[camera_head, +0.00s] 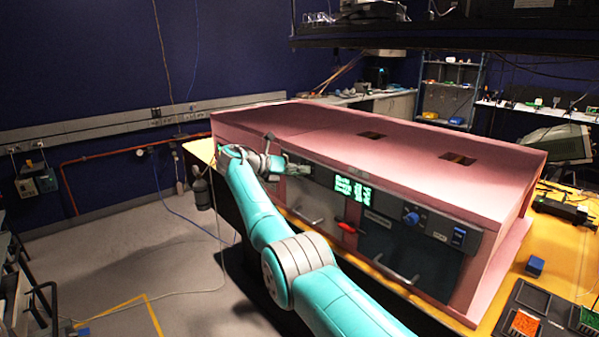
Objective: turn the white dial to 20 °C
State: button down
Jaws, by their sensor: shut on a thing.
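The pink foam enclosure (330,140) stands on the yellow table with a grey control panel along its front. My gripper (291,168) reaches the left end of this panel and is shut, with its fingertips at the panel face. The white dial is hidden behind my gripper, so its pointer and scale cannot be read. A dark display with green characters (353,189) sits just right of my gripper; its text is too small to read.
A red handle (347,227) sticks out below the display. Front doors have pale bar handles (397,271). Trays (535,298) and a blue block (535,265) lie on the table at right.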

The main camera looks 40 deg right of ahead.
jog(key=shift+f, duration=0.1)
dwell(0.3)
jog(key=c, duration=0.9)
grip_release()
jog(key=shift+a, duration=0.1)
jog(key=v, duration=1.2)
jog(key=shift+w, duration=0.2)
